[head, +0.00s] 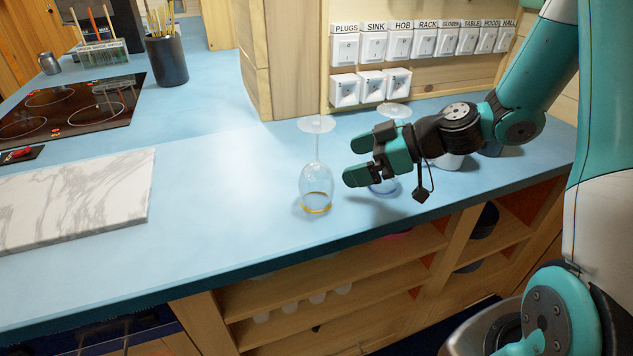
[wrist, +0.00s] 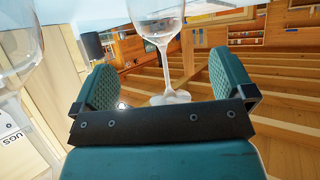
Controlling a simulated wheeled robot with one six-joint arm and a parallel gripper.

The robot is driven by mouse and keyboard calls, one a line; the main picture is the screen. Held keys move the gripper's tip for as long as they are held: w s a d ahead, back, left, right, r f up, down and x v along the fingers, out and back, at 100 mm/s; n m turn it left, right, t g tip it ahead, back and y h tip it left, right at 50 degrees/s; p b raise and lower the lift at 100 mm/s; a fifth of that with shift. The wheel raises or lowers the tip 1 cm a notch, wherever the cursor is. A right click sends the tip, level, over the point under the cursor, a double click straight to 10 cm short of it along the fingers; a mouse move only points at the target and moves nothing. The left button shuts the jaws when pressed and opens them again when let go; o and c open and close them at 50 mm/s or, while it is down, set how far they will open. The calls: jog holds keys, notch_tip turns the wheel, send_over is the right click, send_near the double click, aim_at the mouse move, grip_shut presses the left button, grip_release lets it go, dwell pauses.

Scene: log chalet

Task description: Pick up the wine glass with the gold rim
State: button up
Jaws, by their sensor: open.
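The wine glass with the gold rim (head: 317,184) stands upside down on the blue counter, its foot up and its gold rim on the surface. My gripper (head: 355,159) is open and empty, just right of this glass, with its fingers pointing left towards it. In the wrist view a clear glass (wrist: 165,68), apparently the same one, shows beyond and between the two fingers. Its rim is cut off there, and no contact shows.
A second upturned glass with a blue rim (head: 384,190) stands right behind my gripper, partly hidden. Switches (head: 373,46) line the wall behind. A marble board (head: 75,198) lies left. The counter's front edge is close, with open shelves (head: 350,285) below.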

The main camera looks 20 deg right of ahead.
aim_at(327, 170)
jog(key=p+x, duration=0.2)
jog(key=x, duration=0.7)
jog(key=shift+a+f, duration=0.1)
jog(key=shift+f, duration=0.25)
jog(key=c, duration=0.9)
jog(key=shift+r, duration=0.15)
notch_tip(327, 170, up, 20)
jog(key=shift+f, duration=0.1)
